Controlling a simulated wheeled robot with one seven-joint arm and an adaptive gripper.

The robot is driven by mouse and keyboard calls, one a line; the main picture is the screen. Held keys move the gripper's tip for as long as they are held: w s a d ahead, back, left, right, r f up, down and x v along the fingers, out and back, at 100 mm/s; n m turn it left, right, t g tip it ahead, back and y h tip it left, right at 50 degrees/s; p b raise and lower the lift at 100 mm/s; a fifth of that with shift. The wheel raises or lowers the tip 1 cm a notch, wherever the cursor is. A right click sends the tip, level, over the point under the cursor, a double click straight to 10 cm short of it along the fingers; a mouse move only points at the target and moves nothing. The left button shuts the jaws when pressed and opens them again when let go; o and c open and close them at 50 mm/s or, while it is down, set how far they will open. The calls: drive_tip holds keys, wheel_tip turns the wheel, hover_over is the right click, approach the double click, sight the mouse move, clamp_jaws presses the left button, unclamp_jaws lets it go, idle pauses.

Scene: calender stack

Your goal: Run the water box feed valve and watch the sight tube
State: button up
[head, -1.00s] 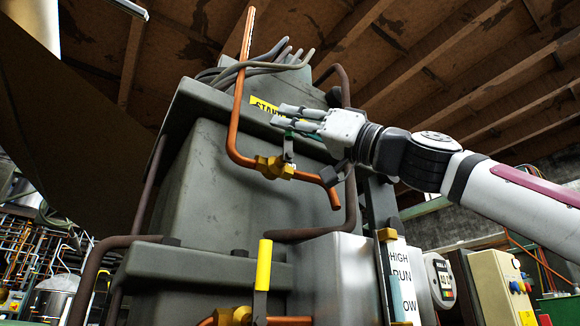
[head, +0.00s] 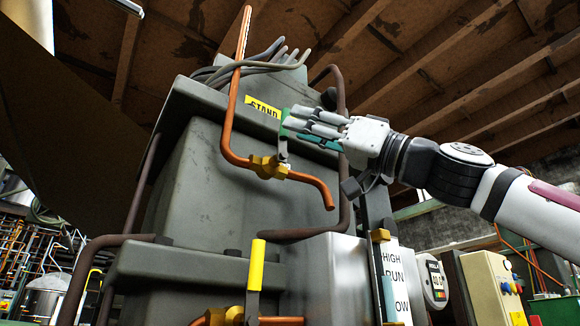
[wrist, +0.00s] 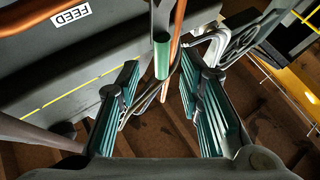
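The feed valve is a brass body (head: 268,166) on a copper pipe on the grey box's front. Its lever rises to a green grip (head: 284,119). In the wrist view the green grip (wrist: 162,58) hangs between my open fingers near their tips, with a gap on both sides. My gripper (head: 300,126), with teal finger pads, reaches in from the right; it also fills the lower wrist view (wrist: 160,75). A FEED label (wrist: 70,15) is at the upper left there. The sight tube (head: 388,290) stands beside a HIGH, RUN, LOW scale (head: 401,283); its level is unclear.
A second brass valve with a yellow lever (head: 256,266) is low in front. A copper pipe (head: 231,120) and a dark pipe (head: 342,190) run close to my gripper. A yellow STAND sign (head: 264,106) is behind my fingers. A digital gauge (head: 436,281) stands right.

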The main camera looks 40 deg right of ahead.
drive_tip(key=v, duration=0.7)
drive_tip(key=shift+s, duration=0.2)
